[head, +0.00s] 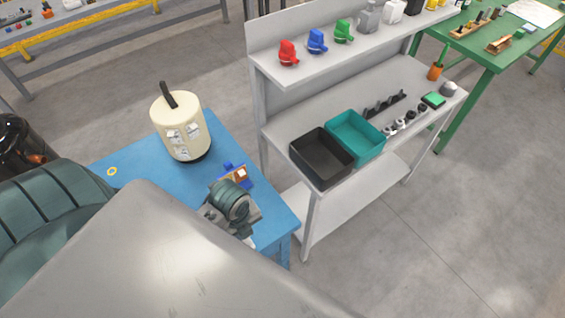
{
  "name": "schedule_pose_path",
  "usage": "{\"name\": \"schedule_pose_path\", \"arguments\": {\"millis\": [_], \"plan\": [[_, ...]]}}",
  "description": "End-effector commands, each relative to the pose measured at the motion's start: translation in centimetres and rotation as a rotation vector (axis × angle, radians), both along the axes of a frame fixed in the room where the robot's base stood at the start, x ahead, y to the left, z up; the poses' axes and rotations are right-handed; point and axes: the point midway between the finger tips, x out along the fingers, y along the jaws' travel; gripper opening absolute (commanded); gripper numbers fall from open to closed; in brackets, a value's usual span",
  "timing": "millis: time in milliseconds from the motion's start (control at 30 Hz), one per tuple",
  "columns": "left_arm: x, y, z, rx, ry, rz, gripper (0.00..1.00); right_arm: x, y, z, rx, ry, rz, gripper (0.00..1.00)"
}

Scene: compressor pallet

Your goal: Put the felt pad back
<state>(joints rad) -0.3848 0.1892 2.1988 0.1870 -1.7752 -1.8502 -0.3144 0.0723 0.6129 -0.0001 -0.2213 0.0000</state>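I cannot pick out the felt pad with certainty. A small brown block with a pale square face (238,174) sits by a blue piece on the blue table (135,151). A flat green block (433,100) lies near the right end of the shelf unit's middle shelf. I cannot tell whether either one is the pad. Neither of my grippers can be made out in the head view. A large grey surface (170,260) fills the lower foreground and hides what is behind it.
A cream canister (181,128) and a dark teal machine (232,206) stand on the blue table. A black bin (320,158) and a teal bin (356,138) sit on the grey shelf unit. Red, blue and green items line its upper shelf. Floor at right is clear.

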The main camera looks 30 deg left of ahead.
Motion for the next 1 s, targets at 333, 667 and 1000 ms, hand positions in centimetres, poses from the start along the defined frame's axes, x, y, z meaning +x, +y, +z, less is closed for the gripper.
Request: {"name": "schedule_pose_path", "arguments": {"millis": [333,667,1000], "plan": [[5.4,0.1,0.1,0.007,0.027,0.004,0.00,3.7,-0.8,2.9,-0.009,-0.046,0.004,1.00],[13.5,-0.3,-0.8,0.009,0.027,0.003,0.00,0.4,-0.9,5.4,-0.010,-0.005,0.004,1.00],[15.1,-0.5,-2.8,0.008,0.032,0.002,0.00,2.4,-0.7,6.9,-0.007,-0.030,0.003,1.00]]}}
